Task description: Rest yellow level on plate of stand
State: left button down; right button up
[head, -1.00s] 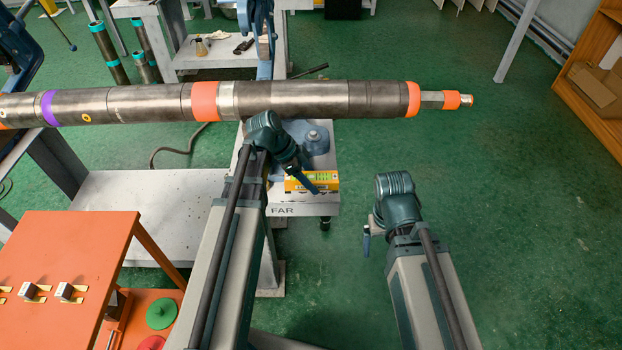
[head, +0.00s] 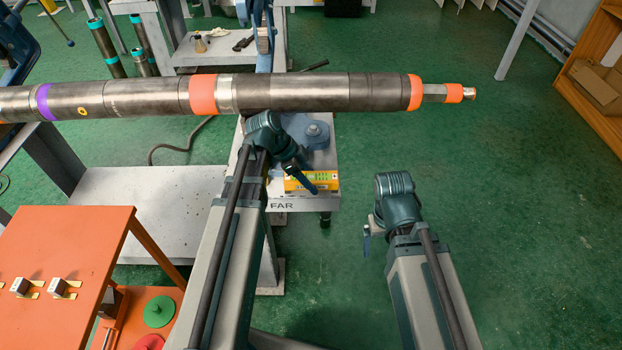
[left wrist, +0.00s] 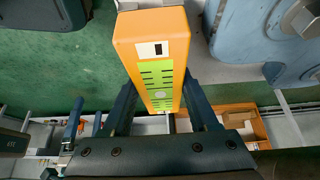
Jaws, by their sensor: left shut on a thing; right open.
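My left gripper (head: 305,181) is shut on the yellow level (head: 325,182), which has a green face. One finger covers part of it in the head view. In the left wrist view the level (left wrist: 158,75) sits between the two fingers. The level appears over the front part of the pale plate of the stand (head: 328,162), behind the FAR label. I cannot tell whether it touches the plate. My right gripper (head: 370,232) is open and empty, over the green floor to the right of the stand.
A long grey pipe (head: 300,93) with orange bands crosses behind my left gripper. A blue fixture (head: 314,135) stands on the plate behind the level. An orange table (head: 60,260) is at lower left. Clear green floor (head: 520,230) lies to the right.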

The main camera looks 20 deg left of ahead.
pick_arm(q)
jog(key=shift+f+b, duration=0.35)
jog(key=shift+f, duration=0.05)
dwell(0.8)
jog(key=shift+c, duration=0.4)
grip_release()
jog(key=shift+r, duration=0.2)
jog(key=shift+r+p, duration=3.4)
jog(key=shift+p, duration=0.15)
